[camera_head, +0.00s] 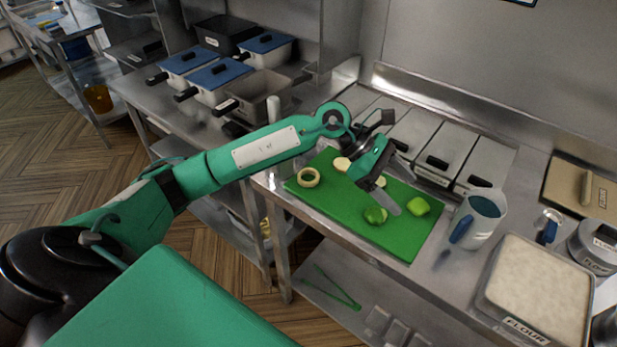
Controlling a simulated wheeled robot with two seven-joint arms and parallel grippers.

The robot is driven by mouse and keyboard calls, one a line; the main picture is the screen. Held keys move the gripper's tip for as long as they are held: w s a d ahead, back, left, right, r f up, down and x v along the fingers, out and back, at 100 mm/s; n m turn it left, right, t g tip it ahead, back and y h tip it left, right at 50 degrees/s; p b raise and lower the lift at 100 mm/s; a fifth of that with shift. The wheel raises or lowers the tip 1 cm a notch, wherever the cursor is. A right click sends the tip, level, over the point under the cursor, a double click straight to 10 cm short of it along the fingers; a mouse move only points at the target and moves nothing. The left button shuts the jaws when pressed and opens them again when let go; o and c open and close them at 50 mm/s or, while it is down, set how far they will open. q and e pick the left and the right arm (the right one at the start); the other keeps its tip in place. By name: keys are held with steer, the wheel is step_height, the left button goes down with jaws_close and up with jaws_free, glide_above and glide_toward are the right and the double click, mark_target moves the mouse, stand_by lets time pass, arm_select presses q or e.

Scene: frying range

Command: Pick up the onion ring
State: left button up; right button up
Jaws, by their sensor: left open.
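A pale round piece (342,164) lies on the board beside my left wrist, and another is partly hidden behind the gripper. My right gripper is not in view.
A second green piece (418,206) lies right of the gripper. A jug with a blue handle (480,220) and a flour tray (538,290) stand farther right. Lidded steel containers (446,150) line the back of the board.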

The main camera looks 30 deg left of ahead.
arm_select(q)
steer(key=w+a+f+m+y, duration=0.1)
steer(key=w+a+y, duration=0.3)
steer(key=a, duration=0.6)
step_height(320, 180, up, 3)
steer(key=g+y, duration=0.1)
steer(key=y, duration=0.6)
glide_above(308, 171)
steer(key=s+d, duration=0.1)
steer(key=d, duration=0.1)
steer(key=f+p, duration=0.1)
steer(key=f, duration=0.3)
steer(key=f+p, duration=0.1)
steer(key=f, duration=0.3)
steer(key=shift+s+a+f, duration=0.1)
steer(key=shift+a+f, duration=0.1)
steer(key=shift+f, duration=0.05)
steer(key=shift+s+a+f+p, duration=0.1)
steer(key=shift+f+p, duration=0.45)
steer(key=shift+f, duration=0.05)
step_height(308, 171, down, 3)
steer(key=shift+a+f+p, duration=0.15)
steer(key=shift+p, duration=0.6)
steer(key=shift+f, duration=0.4)
steer(key=shift+c, duration=0.2)
steer(key=c, duration=0.8)
